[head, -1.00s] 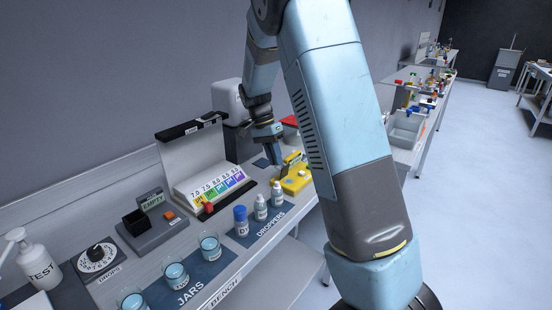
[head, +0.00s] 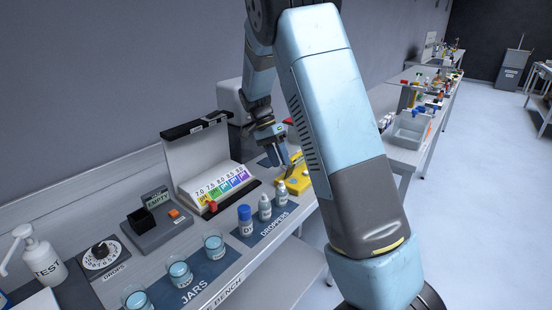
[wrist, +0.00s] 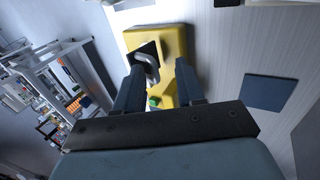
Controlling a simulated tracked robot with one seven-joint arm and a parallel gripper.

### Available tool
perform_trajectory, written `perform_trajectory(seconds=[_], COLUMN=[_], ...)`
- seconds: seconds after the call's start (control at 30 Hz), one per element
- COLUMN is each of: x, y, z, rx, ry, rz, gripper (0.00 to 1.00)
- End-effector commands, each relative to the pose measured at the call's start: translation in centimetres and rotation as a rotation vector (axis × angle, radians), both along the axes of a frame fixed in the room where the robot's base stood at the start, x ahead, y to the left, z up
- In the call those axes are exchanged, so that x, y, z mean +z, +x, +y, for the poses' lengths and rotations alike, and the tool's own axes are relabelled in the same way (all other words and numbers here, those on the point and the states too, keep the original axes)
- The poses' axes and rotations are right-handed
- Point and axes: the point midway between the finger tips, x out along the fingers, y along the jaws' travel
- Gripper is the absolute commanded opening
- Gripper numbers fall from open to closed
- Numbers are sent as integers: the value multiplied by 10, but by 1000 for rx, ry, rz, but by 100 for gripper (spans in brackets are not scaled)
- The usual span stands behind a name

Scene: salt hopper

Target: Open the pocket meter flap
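The yellow pocket meter (head: 299,179) lies at the right end of the bench in the head view, partly hidden behind my arm. In the wrist view the meter (wrist: 174,42) is below my gripper, with a dark panel and a pale loop-shaped part (wrist: 151,68) on it. I cannot tell how far the flap is open. My gripper (wrist: 160,80) is open, its fingers apart over the meter. The left finger is close to the loop; contact cannot be told. In the head view my gripper (head: 277,160) is just left of the meter. A small green spot (wrist: 153,102) shows between the fingers.
Dropper bottles (head: 265,207) stand in front of the meter, and jars (head: 180,272) farther left. A colour chart box (head: 222,185) with a raised lid stands behind. A dark blue pad (wrist: 269,92) lies beside the meter on bare bench.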

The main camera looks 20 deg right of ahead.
Motion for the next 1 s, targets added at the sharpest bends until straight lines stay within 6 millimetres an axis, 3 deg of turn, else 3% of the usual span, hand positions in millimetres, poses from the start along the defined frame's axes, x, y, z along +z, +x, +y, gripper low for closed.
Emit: perform_trajectory(seconds=[0.67, 1.0], x=[7, 57], y=[4, 26], z=[5, 21], rx=[4, 5], ry=[4, 3], rz=[-6, -6], gripper=[35, 35])
